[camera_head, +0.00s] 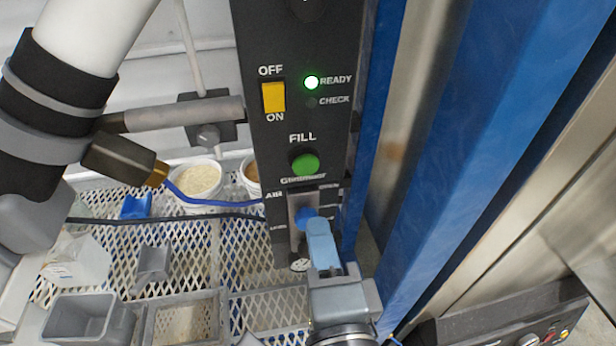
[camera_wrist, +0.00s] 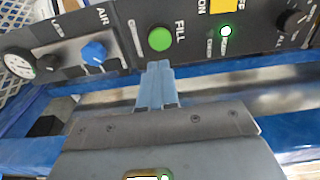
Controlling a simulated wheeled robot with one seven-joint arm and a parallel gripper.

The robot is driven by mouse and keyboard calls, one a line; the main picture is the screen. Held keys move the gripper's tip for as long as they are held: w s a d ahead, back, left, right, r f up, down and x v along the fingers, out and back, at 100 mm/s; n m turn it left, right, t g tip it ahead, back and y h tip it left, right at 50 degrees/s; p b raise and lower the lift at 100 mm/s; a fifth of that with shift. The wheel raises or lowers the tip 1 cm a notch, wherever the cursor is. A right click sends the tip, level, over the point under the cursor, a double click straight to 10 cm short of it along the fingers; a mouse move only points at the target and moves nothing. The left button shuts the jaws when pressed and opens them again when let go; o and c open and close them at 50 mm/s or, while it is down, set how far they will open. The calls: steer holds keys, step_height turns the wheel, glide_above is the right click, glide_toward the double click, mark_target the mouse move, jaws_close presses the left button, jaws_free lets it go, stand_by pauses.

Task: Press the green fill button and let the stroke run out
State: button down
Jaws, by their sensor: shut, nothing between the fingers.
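The green fill button (camera_head: 305,165) sits under the word FILL on a dark upright control panel (camera_head: 260,140). In the wrist view, the button (camera_wrist: 160,39) lies just beyond my fingertips. My gripper (camera_head: 318,225) has light blue fingers held together with nothing between them. It is below the button in the head view, in front of the lower panel. In the wrist view, the gripper (camera_wrist: 158,66) shows a small gap to the button's picture, and contact is not visible. The READY light (camera_head: 312,82) glows green, and the CHECK light (camera_head: 311,103) is dark.
A yellow OFF/ON switch (camera_head: 273,97) is above the button. A blue knob (camera_wrist: 94,52) and a gauge (camera_wrist: 18,63) sit beside it on the panel. A blue post (camera_head: 440,150) stands right. Tubs (camera_head: 200,182) and grey bins (camera_head: 85,315) stand on mesh at left.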

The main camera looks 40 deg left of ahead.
mark_target(305, 169)
steer(key=p+x, duration=0.2)
steer(key=x, duration=0.7)
steer(key=shift+w+a, duration=0.2)
steer(key=shift+a, duration=0.05)
